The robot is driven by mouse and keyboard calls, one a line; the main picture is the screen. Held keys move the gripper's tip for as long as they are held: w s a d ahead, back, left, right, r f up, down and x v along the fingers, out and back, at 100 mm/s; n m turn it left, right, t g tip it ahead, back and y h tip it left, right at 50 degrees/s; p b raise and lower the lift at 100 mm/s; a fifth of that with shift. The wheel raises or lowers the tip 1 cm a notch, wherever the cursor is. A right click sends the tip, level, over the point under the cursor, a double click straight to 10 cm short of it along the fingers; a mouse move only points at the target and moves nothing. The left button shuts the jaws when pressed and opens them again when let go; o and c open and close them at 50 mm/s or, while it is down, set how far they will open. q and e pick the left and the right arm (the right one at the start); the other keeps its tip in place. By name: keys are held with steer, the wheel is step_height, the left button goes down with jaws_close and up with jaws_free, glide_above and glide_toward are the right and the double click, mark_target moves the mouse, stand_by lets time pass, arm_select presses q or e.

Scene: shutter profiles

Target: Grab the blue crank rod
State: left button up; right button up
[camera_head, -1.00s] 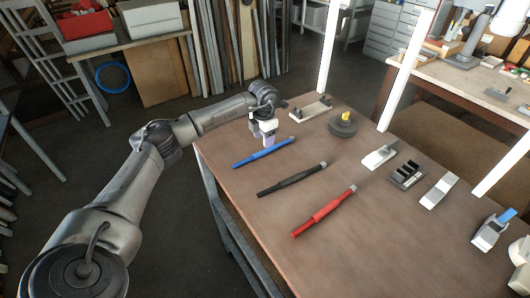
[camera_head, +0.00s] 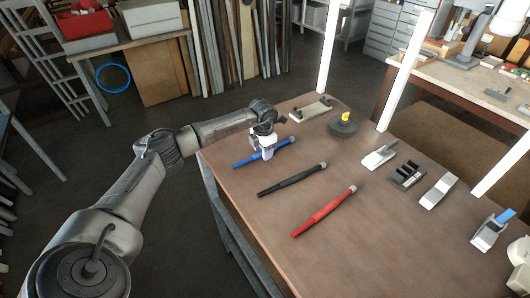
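The blue crank rod (camera_head: 245,160) lies on the brown table near its far left edge. My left gripper (camera_head: 267,154) is over the middle of the blue rod, pointing down, and its fingers hide part of the rod. I cannot tell from this view whether the fingers are open or shut around the rod. The rod appears to lie on the table. My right gripper is not in view.
A black rod (camera_head: 291,180) and a red rod (camera_head: 324,212) lie nearer on the table (camera_head: 370,240). A round dark base with a yellow top (camera_head: 343,126), a grey-white block (camera_head: 379,155) and a black slotted holder (camera_head: 407,177) stand to the right. White uprights rise behind.

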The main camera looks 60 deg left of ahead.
arm_select(q)
jaws_close()
stand_by(0.3)
steer(key=shift+r, duration=0.15)
